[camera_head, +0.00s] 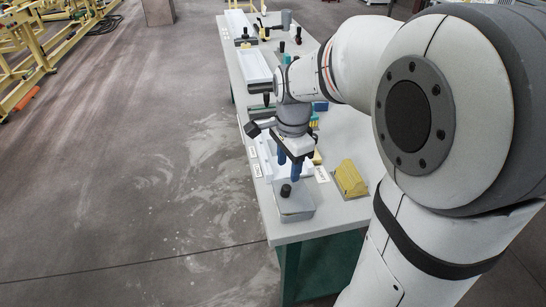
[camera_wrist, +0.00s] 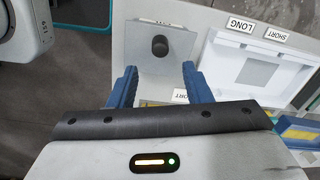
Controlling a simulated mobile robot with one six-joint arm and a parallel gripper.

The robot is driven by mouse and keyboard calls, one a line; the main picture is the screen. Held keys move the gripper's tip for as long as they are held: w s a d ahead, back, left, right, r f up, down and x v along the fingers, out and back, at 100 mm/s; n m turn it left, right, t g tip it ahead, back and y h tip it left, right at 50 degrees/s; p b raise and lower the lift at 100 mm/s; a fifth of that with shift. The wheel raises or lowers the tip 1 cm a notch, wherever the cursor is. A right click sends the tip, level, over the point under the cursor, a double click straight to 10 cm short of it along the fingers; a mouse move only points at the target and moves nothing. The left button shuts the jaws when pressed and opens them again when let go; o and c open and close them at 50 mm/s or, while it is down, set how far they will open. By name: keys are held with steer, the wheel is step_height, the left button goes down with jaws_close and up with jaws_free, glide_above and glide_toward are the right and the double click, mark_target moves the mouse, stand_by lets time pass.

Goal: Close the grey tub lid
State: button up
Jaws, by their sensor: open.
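The grey tub (camera_head: 297,212) stands near the front end of the workbench in the head view. Its grey lid (camera_wrist: 145,65) carries a round black knob (camera_wrist: 160,46), also visible in the head view (camera_head: 286,190). The lid seems to lie over the tub, but I cannot tell how far it is closed. My gripper (camera_head: 289,170) points down with its blue fingers spread, above and a little behind the knob. In the wrist view the fingers (camera_wrist: 160,72) lie either side of the lid's lower part, empty, with the knob beyond the tips.
A yellow block (camera_head: 350,179) stands right of the tub. Further white trays, bottles and tools stand along the bench. The floor to the left is open.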

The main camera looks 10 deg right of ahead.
mark_target(287, 187)
steer(key=f, duration=0.7)
steer(key=shift+w+f, duration=0.2)
steer(key=shift+f, duration=0.15)
steer(key=shift+c, duration=0.4)
jaws_close()
